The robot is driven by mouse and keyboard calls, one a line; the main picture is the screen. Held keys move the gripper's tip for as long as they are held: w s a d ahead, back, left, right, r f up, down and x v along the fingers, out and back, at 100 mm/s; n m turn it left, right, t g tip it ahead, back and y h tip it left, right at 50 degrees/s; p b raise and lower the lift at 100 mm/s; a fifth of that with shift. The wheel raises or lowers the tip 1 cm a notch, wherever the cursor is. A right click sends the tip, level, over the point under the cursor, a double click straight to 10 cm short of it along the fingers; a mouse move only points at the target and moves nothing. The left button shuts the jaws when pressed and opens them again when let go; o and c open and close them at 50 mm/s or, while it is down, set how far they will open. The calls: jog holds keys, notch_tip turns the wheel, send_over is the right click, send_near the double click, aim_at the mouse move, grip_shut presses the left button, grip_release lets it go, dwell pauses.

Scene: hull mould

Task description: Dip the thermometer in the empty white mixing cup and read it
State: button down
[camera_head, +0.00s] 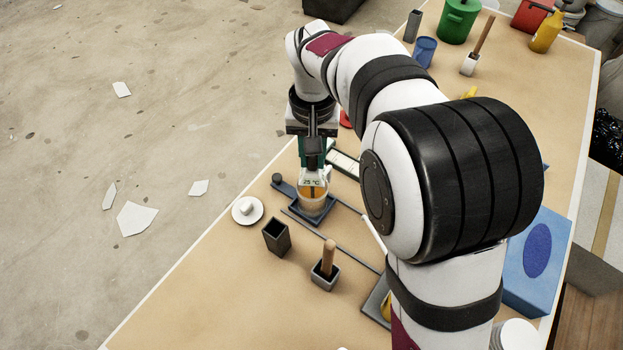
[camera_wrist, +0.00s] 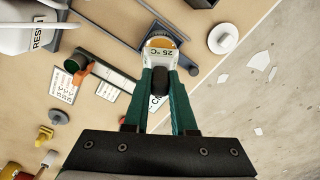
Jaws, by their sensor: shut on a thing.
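My gripper (camera_head: 313,152) points down over the left part of the bench, and its green fingers show in the wrist view (camera_wrist: 161,78). It is shut on the dark handle of the thermometer (camera_head: 312,182). The thermometer's white display reads 25 °C, also in the wrist view (camera_wrist: 166,61). Under it stands a clear-looking mixing cup (camera_head: 312,206) with amber content, not visibly empty or white. The cup sits in a dark blue square tray (camera_head: 299,219). The thermometer's lower end overlaps the cup in the head view; the probe tip's depth is hard to tell.
A white disc with a knob (camera_head: 247,210) lies left of the cup. A dark open square pot (camera_head: 276,237) and a pot with a wooden handle (camera_head: 326,268) stand in front. Thin rods lie close by. A blue box (camera_head: 538,260) stands right. The near left bench is clear.

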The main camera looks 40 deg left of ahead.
jog(key=shift+r, duration=4.8)
